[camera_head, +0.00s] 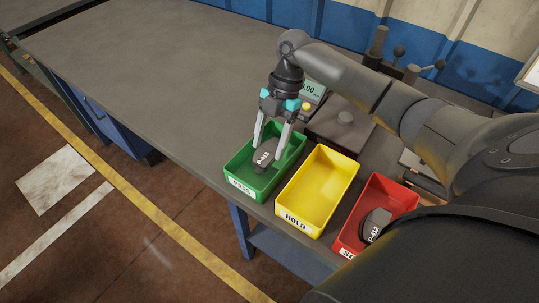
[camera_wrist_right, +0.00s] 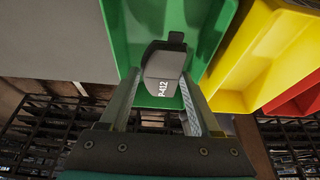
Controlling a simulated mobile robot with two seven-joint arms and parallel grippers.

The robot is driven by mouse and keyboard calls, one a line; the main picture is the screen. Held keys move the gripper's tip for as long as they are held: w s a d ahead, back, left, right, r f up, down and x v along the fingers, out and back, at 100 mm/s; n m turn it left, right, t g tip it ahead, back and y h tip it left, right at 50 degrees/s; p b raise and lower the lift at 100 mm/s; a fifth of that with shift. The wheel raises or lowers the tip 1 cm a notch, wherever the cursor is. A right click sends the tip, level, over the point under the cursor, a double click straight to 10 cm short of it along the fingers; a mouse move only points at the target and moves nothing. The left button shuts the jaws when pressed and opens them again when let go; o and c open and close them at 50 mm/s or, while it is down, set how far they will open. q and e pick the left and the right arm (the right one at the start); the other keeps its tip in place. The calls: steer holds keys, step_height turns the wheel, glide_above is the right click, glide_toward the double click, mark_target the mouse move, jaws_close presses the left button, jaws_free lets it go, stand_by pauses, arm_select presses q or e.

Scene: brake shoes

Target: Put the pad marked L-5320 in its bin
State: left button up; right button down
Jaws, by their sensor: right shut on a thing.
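A dark grey brake pad (camera_head: 264,156) with white marking that looks like P-412 is held between the fingers of my right gripper (camera_head: 268,148). It is inside or just over the green bin (camera_head: 240,190), labelled PASS; I cannot tell if it touches the floor. In the wrist view the pad (camera_wrist_right: 163,66) lies between the fingertips, over the green bin (camera_wrist_right: 118,35). Another dark pad (camera_head: 375,222), with a similar white marking, lies in the red bin (camera_head: 400,190). I can read L-5320 on neither pad. My left gripper is not in view.
An empty yellow bin (camera_head: 318,190), labelled HOLD, stands between the green and red bins along the bench's front edge. A scale (camera_head: 338,122) with a lit display (camera_head: 312,90) stands behind the bins. The grey bench top (camera_head: 150,70) on the left is clear.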

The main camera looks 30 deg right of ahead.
mark_target(272, 145)
step_height(272, 145, down, 4)
steer(key=shift+f+b, duration=0.15)
steer(key=shift+b, duration=0.45)
steer(key=shift+f, duration=0.1)
steer(key=shift+c, duration=1.9)
jaws_free()
steer(key=p+v, duration=0.2)
steer(key=v, duration=1)
